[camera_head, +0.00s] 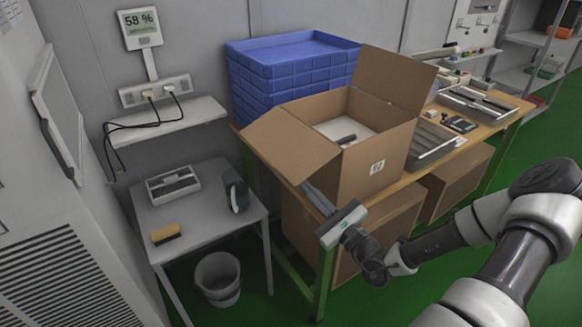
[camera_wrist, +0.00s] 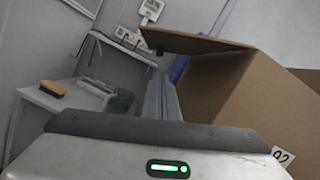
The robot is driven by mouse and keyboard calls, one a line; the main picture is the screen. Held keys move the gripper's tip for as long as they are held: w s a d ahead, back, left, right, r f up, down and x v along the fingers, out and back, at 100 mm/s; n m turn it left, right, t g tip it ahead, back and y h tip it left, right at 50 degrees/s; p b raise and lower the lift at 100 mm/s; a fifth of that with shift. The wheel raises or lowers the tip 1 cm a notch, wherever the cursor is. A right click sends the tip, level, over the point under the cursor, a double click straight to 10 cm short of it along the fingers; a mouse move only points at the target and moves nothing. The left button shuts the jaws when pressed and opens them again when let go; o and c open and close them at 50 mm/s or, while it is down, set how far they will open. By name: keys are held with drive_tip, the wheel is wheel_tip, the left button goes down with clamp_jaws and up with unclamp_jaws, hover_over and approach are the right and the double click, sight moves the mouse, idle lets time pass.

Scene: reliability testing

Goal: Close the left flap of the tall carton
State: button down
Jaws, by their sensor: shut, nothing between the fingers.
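The tall carton (camera_head: 375,165) stands open on the wooden table, with a light item and a dark item inside. Its left flap (camera_head: 290,143) is folded outward and slopes down to the left. Its right flap (camera_head: 393,75) stands up at the back right. My gripper (camera_head: 310,190) is shut and empty, beside the carton's left side and under the left flap. In the wrist view the grey fingers (camera_wrist: 162,92) point toward the flap (camera_wrist: 200,43), which spans above their tips. The carton's wall (camera_wrist: 245,95) is to their right. Whether the fingers touch the flap, I cannot tell.
Blue stacked crates (camera_head: 285,65) stand behind the carton. Trays and small parts lie on the wooden table (camera_head: 505,118) to the right. A grey side table (camera_head: 205,215) at the left holds a brush, a tray and a dark mug. More cartons (camera_head: 385,225) sit below.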

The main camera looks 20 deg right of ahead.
sight(286, 166)
drive_tip(key=b+x, duration=0.1)
drive_tip(key=x, duration=0.8)
drive_tip(key=shift+w+a+r, duration=0.1)
drive_tip(key=shift+w+a, duration=0.05)
drive_tip(key=shift+w, duration=0.2)
drive_tip(key=shift+r, duration=0.1)
